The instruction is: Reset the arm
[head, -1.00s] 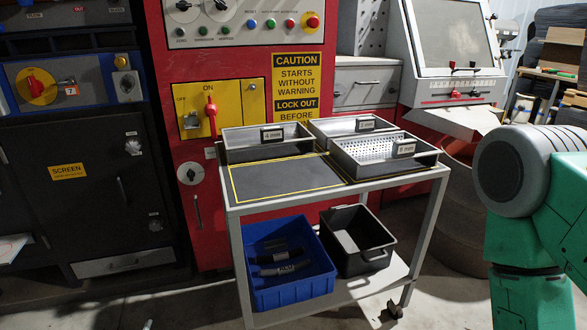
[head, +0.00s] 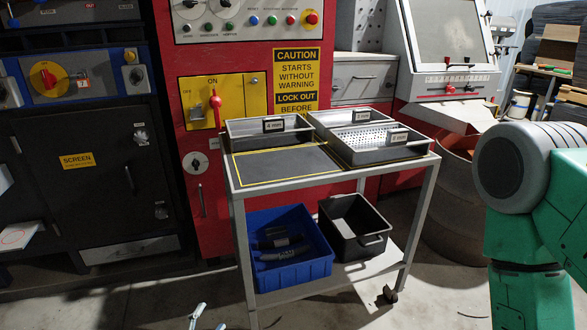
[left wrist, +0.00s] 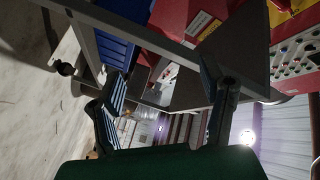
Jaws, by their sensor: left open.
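My left gripper (head: 208,318) shows only as two pale fingertips at the bottom edge of the head view. It is in front of and below the cart (head: 340,180), apart from it. In the left wrist view my left gripper (left wrist: 160,72) has its two fingers wide apart with nothing held between them. Parts of the cart frame (left wrist: 125,25) and the blue bin (left wrist: 113,50) appear beyond the fingers, strongly tilted. My right arm (head: 530,200) is green and grey at the right edge of the head view; its gripper is outside the picture.
Metal trays with labels, including a perforated one (head: 372,143), stand on the cart beside a yellow-outlined dark mat (head: 285,165). Below are a blue bin (head: 305,268) holding dark pieces and a black bin (head: 340,248). A red machine (head: 215,60) stands behind.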

